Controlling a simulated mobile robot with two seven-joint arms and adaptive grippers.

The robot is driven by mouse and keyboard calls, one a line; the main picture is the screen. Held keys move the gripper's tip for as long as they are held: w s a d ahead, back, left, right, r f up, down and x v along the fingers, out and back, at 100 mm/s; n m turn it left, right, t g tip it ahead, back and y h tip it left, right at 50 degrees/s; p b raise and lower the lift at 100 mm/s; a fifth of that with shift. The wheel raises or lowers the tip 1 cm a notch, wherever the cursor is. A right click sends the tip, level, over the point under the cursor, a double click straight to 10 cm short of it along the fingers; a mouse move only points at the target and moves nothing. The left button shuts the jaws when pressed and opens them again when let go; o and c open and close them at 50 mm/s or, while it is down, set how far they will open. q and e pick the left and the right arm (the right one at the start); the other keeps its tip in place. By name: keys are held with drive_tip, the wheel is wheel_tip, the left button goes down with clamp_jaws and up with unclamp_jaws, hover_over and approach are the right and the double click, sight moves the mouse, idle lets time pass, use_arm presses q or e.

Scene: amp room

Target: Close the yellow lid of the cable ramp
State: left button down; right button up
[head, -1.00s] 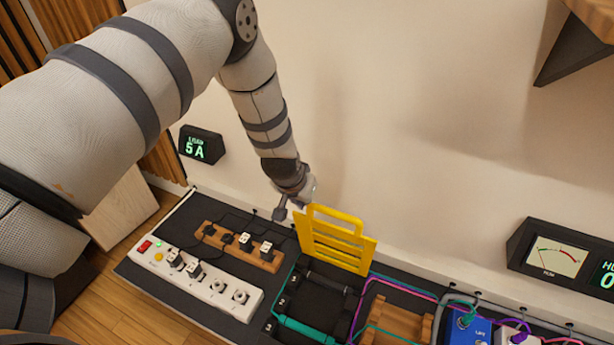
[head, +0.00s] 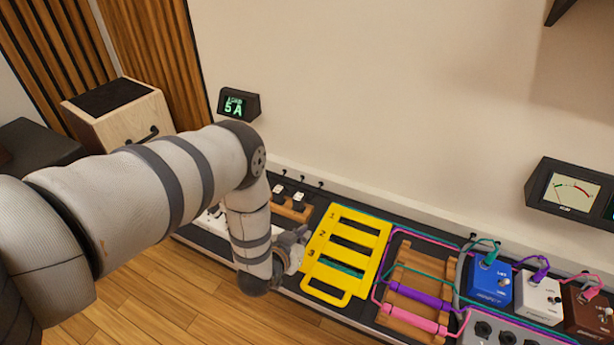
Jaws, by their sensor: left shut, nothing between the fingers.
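The yellow lid (head: 374,232) of the cable ramp lies down flat over the ramp in the head view, its handle loop toward the front edge of the board. Dark channels and a green cable show through its slots, and the numbers 1, 2 and 3 show along its left side. Whether it is fully seated I cannot tell. My left gripper (head: 296,240) is shut and empty, just left of the lid. Its fingertips are partly hidden by my wrist. My right gripper is not in view.
Right of the lid, pink and purple cables run over a wooden rack (head: 412,272). Beyond it stand a blue pedal (head: 489,284), a white pedal (head: 539,297) and a brown pedal (head: 588,308). A white power strip (head: 212,224) is partly behind my arm.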

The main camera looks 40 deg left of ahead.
sight(302, 269)
use_arm(q)
drive_tip(key=s+f+b, duration=0.1)
drive_tip(key=f+b, duration=0.1)
drive_tip(key=f, duration=0.2)
drive_tip(key=s+f+t+b, duration=0.1)
drive_tip(key=f+b, duration=0.1)
drive_tip(key=f, duration=0.2)
drive_tip(key=s+d+f+t+b, duration=0.1)
drive_tip(key=f+b, duration=0.2)
drive_tip(key=f, duration=0.1)
drive_tip(key=shift+s, duration=0.25)
drive_tip(key=shift+f+y+b, duration=0.4)
drive_tip(key=shift+f+b, duration=0.15)
drive_tip(key=shift+f, duration=0.3)
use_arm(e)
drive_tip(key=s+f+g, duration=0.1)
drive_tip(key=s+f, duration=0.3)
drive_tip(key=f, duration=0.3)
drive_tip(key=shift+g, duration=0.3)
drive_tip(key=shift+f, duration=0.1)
